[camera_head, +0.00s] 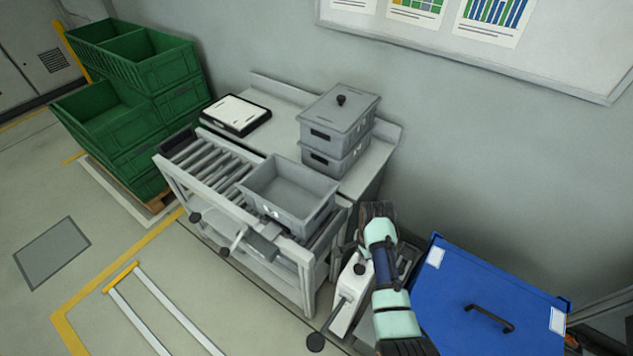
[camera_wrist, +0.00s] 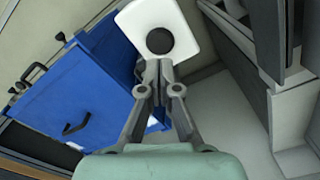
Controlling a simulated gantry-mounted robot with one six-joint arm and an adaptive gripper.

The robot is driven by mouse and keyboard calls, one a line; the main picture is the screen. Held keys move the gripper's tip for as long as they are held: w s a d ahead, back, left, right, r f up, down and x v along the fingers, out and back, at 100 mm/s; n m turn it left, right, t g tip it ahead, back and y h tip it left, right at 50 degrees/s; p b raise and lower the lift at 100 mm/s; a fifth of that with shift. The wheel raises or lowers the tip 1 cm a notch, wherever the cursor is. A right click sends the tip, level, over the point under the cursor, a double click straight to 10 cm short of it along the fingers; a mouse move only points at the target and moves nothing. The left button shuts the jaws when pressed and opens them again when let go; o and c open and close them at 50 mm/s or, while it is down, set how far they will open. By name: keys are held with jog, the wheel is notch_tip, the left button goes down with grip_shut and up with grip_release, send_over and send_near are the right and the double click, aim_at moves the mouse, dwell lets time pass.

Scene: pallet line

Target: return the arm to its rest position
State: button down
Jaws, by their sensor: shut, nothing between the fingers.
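My gripper (camera_wrist: 158,68) shows in the wrist view with its two fingers together and nothing between them. Just past the fingertips is a white part with a dark round spot (camera_wrist: 160,22); I cannot tell whether they touch. In the head view my arm (camera_head: 385,265), with pale green and dark sections, rises from the bottom edge, right of the conveyor table. The gripper itself cannot be made out clearly there.
A blue panel with a black handle (camera_head: 462,290) is close right of my arm; it also shows in the wrist view (camera_wrist: 75,95). A roller conveyor (camera_head: 207,172) holds an open grey bin (camera_head: 300,203). Lidded grey bins (camera_head: 340,108) stand behind. Green crates (camera_head: 125,125) are stacked left.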

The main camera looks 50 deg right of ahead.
jog(key=shift+w, duration=0.1)
jog(key=w+a+r+n+t+h, duration=0.25)
jog(key=w+a+r+n, duration=0.3)
jog(key=w+a, duration=0.4)
jog(key=w+a+r+n+t, duration=0.25)
jog(key=a+r+n, duration=0.4)
jog(key=a, duration=0.45)
jog(key=w+a+r+n+t, duration=0.1)
jog(key=a+r+n+t, duration=0.3)
jog(key=a+r+n, duration=0.5)
jog(key=s+a+r+n+t+y, duration=0.2)
jog(key=s+a+r+t+y, duration=0.3)
jog(key=a+r, duration=0.55)
notch_tip(320, 180, up, 18)
jog(key=g+h+p, duration=0.1)
jog(key=h+p, duration=0.1)
jog(key=p, duration=1.9)
jog(key=shift+a+r, duration=0.15)
jog(key=shift+a, duration=0.15)
jog(key=shift+h, duration=0.25)
